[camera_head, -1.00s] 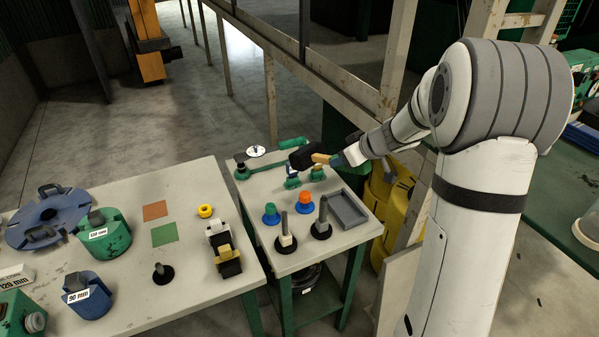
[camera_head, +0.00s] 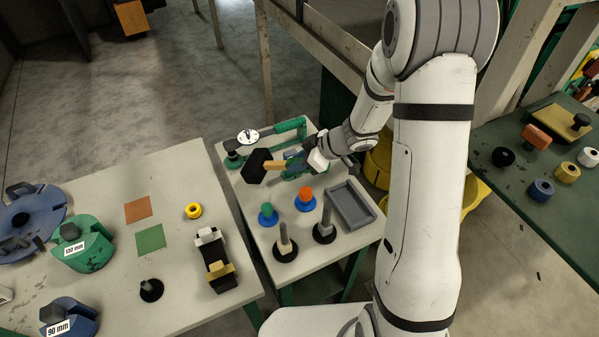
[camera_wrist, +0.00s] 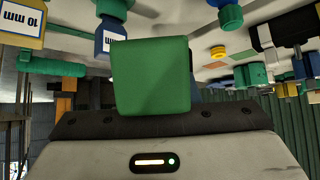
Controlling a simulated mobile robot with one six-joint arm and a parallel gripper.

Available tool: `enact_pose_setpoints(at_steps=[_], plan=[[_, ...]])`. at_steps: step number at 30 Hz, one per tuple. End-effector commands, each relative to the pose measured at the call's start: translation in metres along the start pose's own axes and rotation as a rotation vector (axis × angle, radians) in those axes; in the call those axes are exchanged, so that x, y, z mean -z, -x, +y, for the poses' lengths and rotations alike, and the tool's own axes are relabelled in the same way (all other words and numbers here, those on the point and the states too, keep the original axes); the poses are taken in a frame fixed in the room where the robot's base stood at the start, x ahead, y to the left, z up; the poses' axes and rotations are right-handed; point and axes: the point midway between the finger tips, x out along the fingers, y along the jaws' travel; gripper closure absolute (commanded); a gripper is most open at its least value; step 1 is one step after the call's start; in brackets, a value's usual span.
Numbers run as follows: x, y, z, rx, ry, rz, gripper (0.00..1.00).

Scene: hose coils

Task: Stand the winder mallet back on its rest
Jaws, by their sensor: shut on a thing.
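The mallet has a black head (camera_head: 256,166) and a tan handle (camera_head: 276,166), and shows in the head view over the back left of the small table (camera_head: 262,218). My gripper (camera_head: 300,162) is shut on the handle. The handle lies roughly level, with the head pointing left and apparently clear of the tabletop. In the wrist view a green block fills the middle; I cannot tell what it belongs to. The mallet head is not clear there. I cannot tell which fixture is the mallet's rest.
A green fixture (camera_head: 290,127) with a dial stands just behind the mallet. Nearer stand a green-topped blue piece (camera_head: 267,214), an orange-topped one (camera_head: 305,198), two black-based posts (camera_head: 325,228) and a grey tray (camera_head: 351,204). A wider table (camera_head: 185,205) is at left.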

Motion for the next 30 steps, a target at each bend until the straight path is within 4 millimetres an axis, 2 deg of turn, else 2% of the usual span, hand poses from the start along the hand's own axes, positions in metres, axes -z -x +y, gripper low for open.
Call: enact_pose_setpoints(at_steps=[13, 26, 27, 30], plan=[[-0.034, -0.031, 0.003, -0.006, -0.007, 0.003, 1.00], [-0.039, -0.034, 0.004, -0.009, -0.007, 0.003, 1.00], [-0.040, -0.035, 0.003, -0.009, -0.008, 0.000, 0.69], [-0.040, -0.034, 0.003, -0.009, -0.008, 0.000, 0.61]])
